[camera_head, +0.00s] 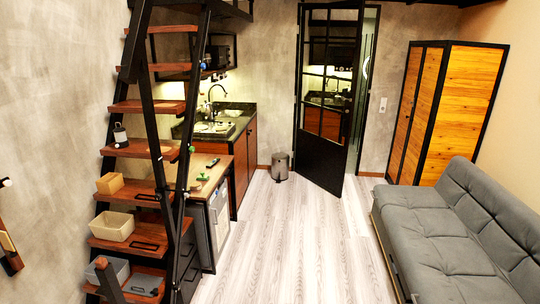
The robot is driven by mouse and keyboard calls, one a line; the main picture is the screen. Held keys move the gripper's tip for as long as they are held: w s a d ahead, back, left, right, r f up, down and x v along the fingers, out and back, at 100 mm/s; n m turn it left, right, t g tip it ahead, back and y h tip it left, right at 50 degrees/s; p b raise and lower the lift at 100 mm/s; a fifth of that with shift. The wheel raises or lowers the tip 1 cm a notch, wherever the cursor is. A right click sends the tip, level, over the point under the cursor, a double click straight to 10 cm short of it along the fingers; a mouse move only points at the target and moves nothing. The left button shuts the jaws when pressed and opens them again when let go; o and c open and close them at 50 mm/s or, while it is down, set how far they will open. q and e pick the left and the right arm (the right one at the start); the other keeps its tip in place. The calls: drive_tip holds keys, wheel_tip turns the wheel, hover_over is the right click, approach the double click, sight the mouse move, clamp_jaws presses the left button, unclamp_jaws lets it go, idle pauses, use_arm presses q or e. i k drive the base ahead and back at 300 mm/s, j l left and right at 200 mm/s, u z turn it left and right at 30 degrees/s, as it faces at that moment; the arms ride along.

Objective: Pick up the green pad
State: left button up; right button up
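A small green item (203,177) lies on the wooden counter (211,162) beside the stair. A second tiny green spot (192,149) shows by the stair's black rail. Both are too small to tell whether either is the green pad. Neither of my grippers can be made out in the head view.
A stair (147,107) with wooden treads rises at left; its treads hold a beige bin (113,227), a grey bin (113,269) and a tan box (110,183). A grey sofa (450,235) stands at right. A bin (279,166) stands near the open door (329,100). The middle floor is clear.

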sight(201, 177)
drive_tip(key=i+u, duration=0.25)
drive_tip(key=i, duration=0.25)
drive_tip(key=i+u, duration=0.2)
drive_tip(key=i, duration=0.35)
drive_tip(key=i+l+u, duration=0.25)
drive_tip(key=i, duration=0.25)
drive_tip(key=i+l+u, duration=0.2)
drive_tip(key=i, duration=0.3)
drive_tip(key=i+l+z, duration=0.25)
drive_tip(key=i+z, duration=0.6)
drive_tip(key=i, duration=0.3)
drive_tip(key=i+l, duration=0.15)
drive_tip(key=i, duration=0.75)
drive_tip(key=i+l+z, duration=0.15)
drive_tip(key=i, duration=0.75)
